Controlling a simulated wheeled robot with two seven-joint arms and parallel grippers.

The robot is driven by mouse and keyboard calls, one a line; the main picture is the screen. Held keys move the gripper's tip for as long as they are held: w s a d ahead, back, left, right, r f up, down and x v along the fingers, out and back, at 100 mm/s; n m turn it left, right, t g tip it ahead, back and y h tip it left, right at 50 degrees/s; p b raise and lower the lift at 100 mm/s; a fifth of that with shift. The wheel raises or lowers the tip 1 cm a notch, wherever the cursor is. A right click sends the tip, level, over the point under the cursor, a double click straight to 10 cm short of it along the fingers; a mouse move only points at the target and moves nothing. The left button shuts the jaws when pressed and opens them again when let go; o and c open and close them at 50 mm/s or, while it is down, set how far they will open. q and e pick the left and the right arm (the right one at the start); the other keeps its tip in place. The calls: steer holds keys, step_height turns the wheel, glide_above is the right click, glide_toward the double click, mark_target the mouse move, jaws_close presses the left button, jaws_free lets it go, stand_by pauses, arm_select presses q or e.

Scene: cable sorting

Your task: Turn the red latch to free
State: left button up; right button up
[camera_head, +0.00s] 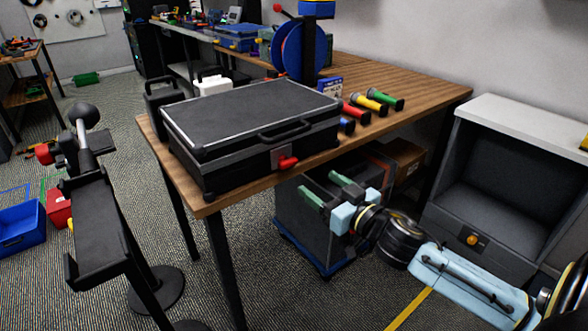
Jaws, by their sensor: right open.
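The red latch (288,163) sits on a small plate on the front side of the black case (245,112), right of the case's middle. Its handle points to the right. The case lies closed on the wooden table (198,201), near its front edge. My right gripper (329,188) has green fingers spread apart, with nothing between them. It is below and to the right of the latch, in front of the table edge, and does not touch the latch. My left gripper is not in view.
A dark bin (310,230) is under the table, behind my right gripper. A grey open cabinet (490,190) is at the right, and a black stand (105,225) at the left.

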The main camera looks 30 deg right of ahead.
mark_target(288, 166)
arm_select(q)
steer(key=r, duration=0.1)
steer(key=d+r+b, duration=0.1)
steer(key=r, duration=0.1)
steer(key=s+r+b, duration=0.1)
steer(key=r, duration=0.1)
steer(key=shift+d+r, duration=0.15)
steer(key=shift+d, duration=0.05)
arm_select(e)
steer(key=w, duration=1)
steer(key=shift+w+a, duration=0.3)
steer(key=shift+a, duration=0.05)
steer(key=c, duration=1)
